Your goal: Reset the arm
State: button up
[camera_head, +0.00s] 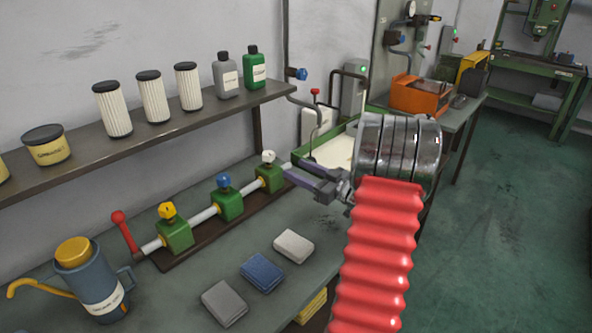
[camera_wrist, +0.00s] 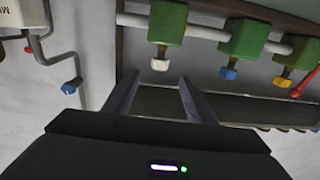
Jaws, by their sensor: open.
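My gripper (camera_head: 302,178) is open and empty. In the head view it points left, close to the green valve block with the white knob (camera_head: 268,157) at the right end of the pipe. The wrist view shows the two fingers (camera_wrist: 158,95) spread apart, with the white knob (camera_wrist: 160,65) just beyond the fingertips and nothing between them. From the head view I cannot tell whether a fingertip touches the valve. My arm with its red bellows sleeve reaches in from the lower right and hides part of the bench.
A valve with a blue knob (camera_head: 223,181), one with a yellow knob (camera_head: 167,211) and a red lever (camera_head: 122,225) lie along the pipe. Folded cloths (camera_head: 262,273) and an oil can (camera_head: 92,285) rest on the bench. A shelf (camera_head: 150,130) with filters and bottles runs above. Floor at right is clear.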

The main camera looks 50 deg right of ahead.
jog(key=shift+w, duration=0.1)
dwell(0.4)
jog(key=w+a+r+m+g+h, duration=0.1)
jog(key=w+a+r+g+h, duration=0.1)
jog(key=w+a+r+h, duration=0.45)
jog(key=s+a+r+m+g, duration=0.1)
jog(key=s+a+r+g, duration=0.15)
jog(key=a+r, duration=0.5)
jog(key=s+a+f+g+y, duration=0.2)
jog(key=s+a+f+g, duration=0.2)
jog(key=s+a, duration=0.8)
jog(key=s+a+f+n+g+y, duration=0.1)
jog(key=s+a+f+g+y, duration=0.2)
jog(key=s+a, duration=0.9)
jog(key=a+f+g, duration=0.1)
jog(key=a, duration=0.5)
jog(key=shift+s+a, duration=0.25)
jog(key=shift+a, duration=0.05)
